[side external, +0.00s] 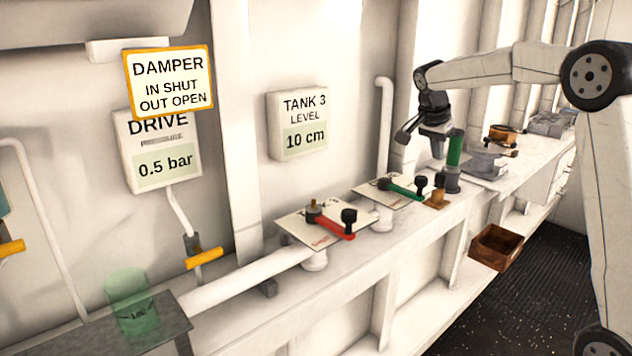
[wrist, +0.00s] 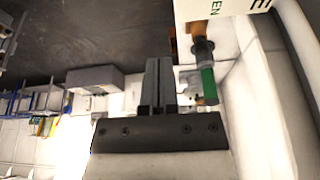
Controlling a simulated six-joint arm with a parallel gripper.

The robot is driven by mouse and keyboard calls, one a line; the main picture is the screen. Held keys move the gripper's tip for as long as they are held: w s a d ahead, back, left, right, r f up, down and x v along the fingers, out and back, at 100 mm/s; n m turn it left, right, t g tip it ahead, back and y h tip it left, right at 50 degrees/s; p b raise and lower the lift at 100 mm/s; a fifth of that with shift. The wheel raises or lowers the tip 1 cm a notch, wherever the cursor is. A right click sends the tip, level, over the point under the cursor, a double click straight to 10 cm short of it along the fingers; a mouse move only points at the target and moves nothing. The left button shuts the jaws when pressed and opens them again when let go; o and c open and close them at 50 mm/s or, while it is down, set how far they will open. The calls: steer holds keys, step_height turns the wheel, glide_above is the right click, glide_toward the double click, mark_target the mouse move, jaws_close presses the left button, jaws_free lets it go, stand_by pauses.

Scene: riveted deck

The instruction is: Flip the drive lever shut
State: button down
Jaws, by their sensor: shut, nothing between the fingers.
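In the side view a red lever (side external: 330,228) lies across a white plate (side external: 290,226), and a green lever (side external: 404,190) lies across a second plate (side external: 373,189). Both have black knobs. The lettering on these plates is too small to read, so I cannot tell which is the drive lever. My gripper (side external: 404,137) is raised above the bench, behind and above the green lever, touching neither lever. In the wrist view my gripper (wrist: 158,88) has its fingers together and empty. A green cylindrical part (wrist: 208,85) shows to their right, near a plate corner (wrist: 222,9).
A green upright cylinder (side external: 454,148) on a dark base stands close to my gripper. A DRIVE gauge (side external: 160,160) reads 0.5 bar; a DAMPER sign (side external: 168,82) says in is shut, out is open. A pipe (side external: 384,125) rises behind the levers. A brown box (side external: 496,247) sits below.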

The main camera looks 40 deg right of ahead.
steer(key=shift+v, duration=2.6)
steer(key=shift+w, duration=0.1)
steer(key=s+a+f+n+t+y, duration=0.2)
steer(key=s+a+f+n, duration=0.1)
steer(key=a+f+n, duration=0.9)
steer(key=s+a+f+n+y, duration=0.2)
steer(key=s+a+f+n, duration=0.4)
steer(key=s+a+f, duration=0.5)
step_height(320, 180, down, 2)
steer(key=shift+s+a+f+n+t, duration=0.1)
steer(key=shift+s+a+n+t, duration=0.2)
steer(key=shift+s+t, duration=0.15)
